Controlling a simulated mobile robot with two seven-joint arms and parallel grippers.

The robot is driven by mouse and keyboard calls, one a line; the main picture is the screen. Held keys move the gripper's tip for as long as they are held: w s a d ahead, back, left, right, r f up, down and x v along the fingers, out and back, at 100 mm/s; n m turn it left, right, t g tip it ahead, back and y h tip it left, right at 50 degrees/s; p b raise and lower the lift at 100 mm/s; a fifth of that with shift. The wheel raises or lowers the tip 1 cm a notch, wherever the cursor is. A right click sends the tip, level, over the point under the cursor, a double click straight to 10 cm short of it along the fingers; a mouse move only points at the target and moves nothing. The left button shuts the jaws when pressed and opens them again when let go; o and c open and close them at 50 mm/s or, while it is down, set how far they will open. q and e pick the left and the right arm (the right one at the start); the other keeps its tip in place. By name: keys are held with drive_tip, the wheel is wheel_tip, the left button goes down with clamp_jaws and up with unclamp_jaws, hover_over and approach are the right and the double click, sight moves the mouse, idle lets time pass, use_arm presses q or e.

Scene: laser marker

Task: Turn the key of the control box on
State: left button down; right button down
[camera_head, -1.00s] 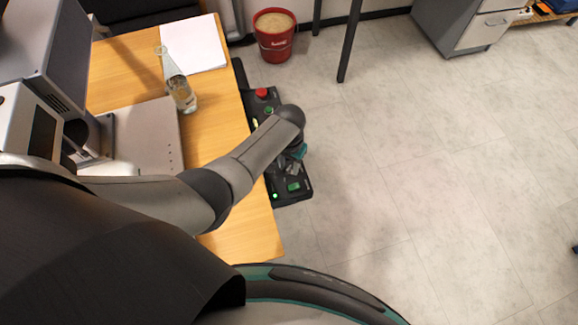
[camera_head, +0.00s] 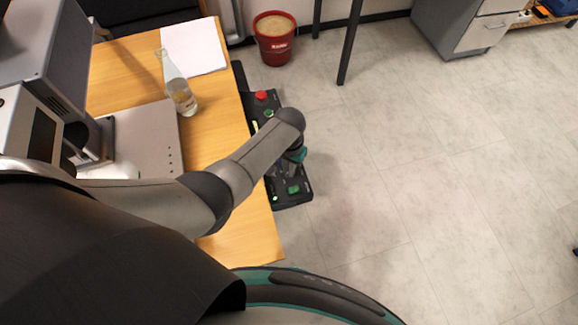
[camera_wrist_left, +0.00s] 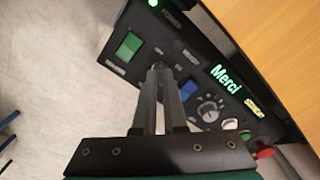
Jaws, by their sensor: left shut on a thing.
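The black control box (camera_head: 292,198) stands along the right edge of the table. Its panel (camera_wrist_left: 115,55) fills the middle of the left wrist view, with a green lit switch (camera_wrist_left: 129,45), a blue part (camera_wrist_left: 188,90), a round knob (camera_wrist_left: 209,110) and a green "Merci" display (camera_wrist_left: 226,77). My left gripper (camera_wrist_left: 159,68) has its fingers close together at the panel, between the green switch and the blue part. It is shut on what seems to be the key, which the fingertips hide. In the head view my forearm covers part of the box. My right gripper is not in view.
A red button (camera_head: 262,96) sits at the far end of the box. A glass bottle (camera_head: 178,88) and white paper (camera_head: 194,46) are on the wooden table (camera_head: 215,120). A red bucket (camera_head: 275,38) stands on the floor behind.

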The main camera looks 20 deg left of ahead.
use_arm(q)
drive_tip(key=shift+m, duration=0.3)
drive_tip(key=m+p, duration=0.1)
drive_tip(key=m, duration=0.2)
drive_tip(key=shift+m, duration=0.4)
drive_tip(key=m, duration=0.2)
drive_tip(key=shift+m+p, duration=0.3)
drive_tip(key=shift+p, duration=0.1)
drive_tip(key=m, duration=0.3)
drive_tip(key=shift+a+m, duration=0.1)
drive_tip(key=shift+m, duration=0.2)
drive_tip(key=m, duration=0.3)
drive_tip(key=shift+m, duration=2.1)
